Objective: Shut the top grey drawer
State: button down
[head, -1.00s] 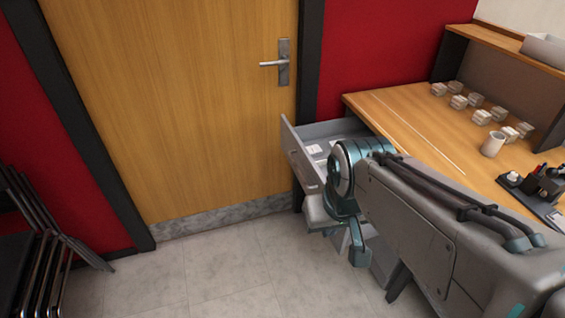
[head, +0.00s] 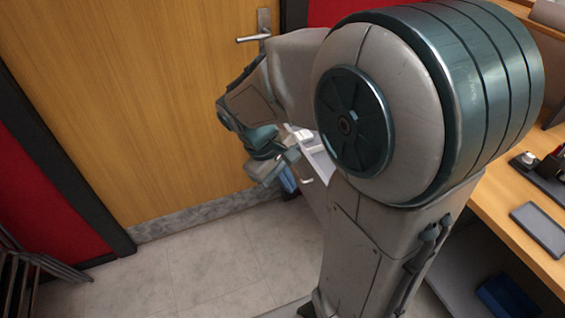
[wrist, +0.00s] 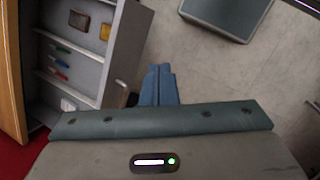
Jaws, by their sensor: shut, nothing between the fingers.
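The top grey drawer stands pulled out. In the head view only a small part of the drawer (head: 318,160) shows behind my arm, with a pale handle (head: 306,180) on its front. In the wrist view the open drawer (wrist: 128,45) fills the left side, its front panel facing right, with small items inside. My gripper (wrist: 160,70) is shut and empty, its blue fingers just outside the front panel, with floor below them. In the head view my gripper (head: 289,184) is left of the drawer front. I cannot tell whether it touches the panel.
A wooden door (head: 130,100) with a metal handle (head: 255,37) stands behind my gripper. The wooden desk (head: 490,190) is at the right with a dark tray (head: 541,229) on it. Dark chairs (head: 25,280) are at the lower left. The tiled floor (head: 220,270) between is clear.

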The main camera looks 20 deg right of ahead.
jog(key=w+a+f+n+t+h+b, duration=0.1)
jog(key=w+f+n+h+b, duration=0.55)
jog(key=f, duration=0.75)
jog(key=w+a+f+n+t+h+b, duration=0.1)
jog(key=w+f+n+h+b, duration=0.45)
jog(key=w+f, duration=0.7)
jog(key=s+d+f+n+h+p, duration=0.1)
jog(key=d+p, duration=0.1)
jog(key=d, duration=1.2)
jog(key=shift+h, duration=0.4)
jog(key=shift+d, duration=0.15)
